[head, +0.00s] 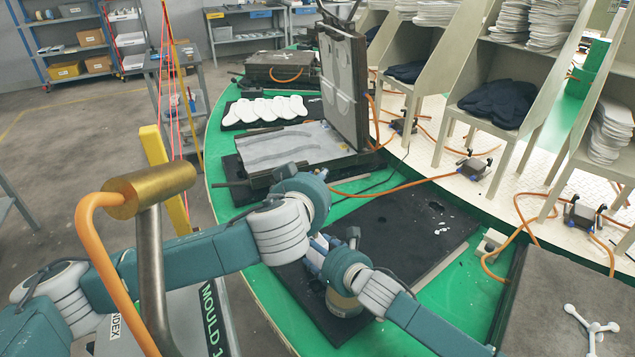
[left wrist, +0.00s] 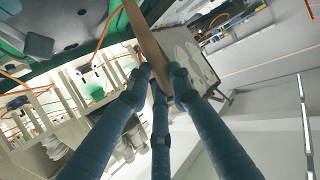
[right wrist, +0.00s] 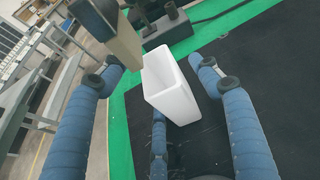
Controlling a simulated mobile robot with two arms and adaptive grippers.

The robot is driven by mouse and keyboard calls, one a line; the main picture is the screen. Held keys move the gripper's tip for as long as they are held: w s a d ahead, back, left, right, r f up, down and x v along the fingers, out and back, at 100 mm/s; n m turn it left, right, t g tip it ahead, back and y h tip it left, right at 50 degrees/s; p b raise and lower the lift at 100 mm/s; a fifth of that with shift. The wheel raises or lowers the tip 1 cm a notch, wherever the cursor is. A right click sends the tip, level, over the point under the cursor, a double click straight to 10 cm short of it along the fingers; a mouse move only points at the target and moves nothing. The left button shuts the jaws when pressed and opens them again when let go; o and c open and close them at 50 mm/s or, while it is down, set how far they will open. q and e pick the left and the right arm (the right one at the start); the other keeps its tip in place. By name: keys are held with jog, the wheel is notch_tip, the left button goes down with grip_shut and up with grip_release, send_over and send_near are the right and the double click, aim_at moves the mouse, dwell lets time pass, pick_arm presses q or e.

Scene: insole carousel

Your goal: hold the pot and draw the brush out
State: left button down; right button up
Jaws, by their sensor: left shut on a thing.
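My left gripper is shut on the tan, flat brush (left wrist: 147,40) in the left wrist view, its three blue fingers (left wrist: 158,80) closing on it. In the head view my left gripper (head: 318,252) is beside my right wrist, and the pot is hidden.
A black mat (head: 410,235) lies on the green carousel top (head: 462,268). An open mould (head: 290,147) stands behind my arms, with a hose beside it. A closed mould (head: 565,300) is at right. The mat's right part is mostly clear.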

jog(key=v, duration=1.2)
jog(key=shift+w, duration=0.1)
